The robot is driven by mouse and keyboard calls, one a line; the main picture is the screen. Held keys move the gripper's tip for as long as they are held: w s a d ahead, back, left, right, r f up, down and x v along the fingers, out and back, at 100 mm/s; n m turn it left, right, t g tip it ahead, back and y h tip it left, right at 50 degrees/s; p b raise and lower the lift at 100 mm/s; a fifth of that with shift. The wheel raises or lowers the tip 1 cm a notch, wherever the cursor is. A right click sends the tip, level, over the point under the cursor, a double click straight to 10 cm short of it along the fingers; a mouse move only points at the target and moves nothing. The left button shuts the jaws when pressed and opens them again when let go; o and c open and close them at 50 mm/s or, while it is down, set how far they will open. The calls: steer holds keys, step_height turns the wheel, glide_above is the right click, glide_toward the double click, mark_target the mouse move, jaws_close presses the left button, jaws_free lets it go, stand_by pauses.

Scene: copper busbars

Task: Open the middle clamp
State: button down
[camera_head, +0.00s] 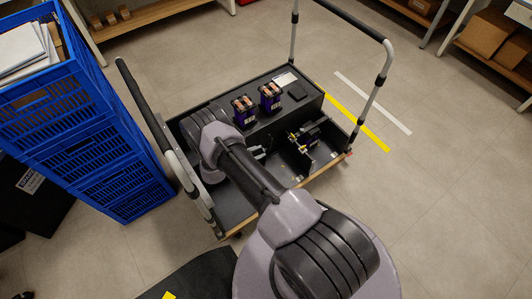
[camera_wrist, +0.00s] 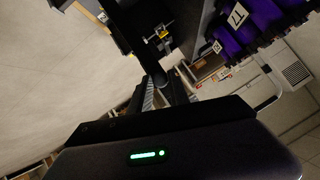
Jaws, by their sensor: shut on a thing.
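In the wrist view my gripper (camera_wrist: 170,88) is shut on a dark, rod-like clamp handle (camera_wrist: 159,70). A metal clamp part with a yellow piece (camera_wrist: 163,34) shows beyond the handle. I cannot tell for sure which clamp in the row this is. In the head view my forearm covers the gripper and most of the clamp area. A clamp with brass-coloured parts (camera_head: 297,140) is visible right of my wrist, beside a purple-and-black unit (camera_head: 311,133). The purple units (camera_wrist: 238,25) also show at upper right in the wrist view.
The black fixture stands in a cart (camera_head: 335,157) with tall grey handles at both ends. Two purple units with copper tops (camera_head: 244,110) (camera_head: 270,97) stand on its raised back. Blue crates (camera_head: 85,125) are stacked at left. Floor to the right is clear.

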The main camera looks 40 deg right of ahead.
steer(key=shift+a+f+h+b, duration=0.1)
steer(key=shift+a+h+b, duration=0.5)
steer(key=shift+a+b, duration=0.65)
steer(key=shift+a, duration=0.15)
steer(key=c, duration=1.3)
jaws_free()
steer(key=shift+o, duration=0.2)
steer(key=shift+p, duration=0.3)
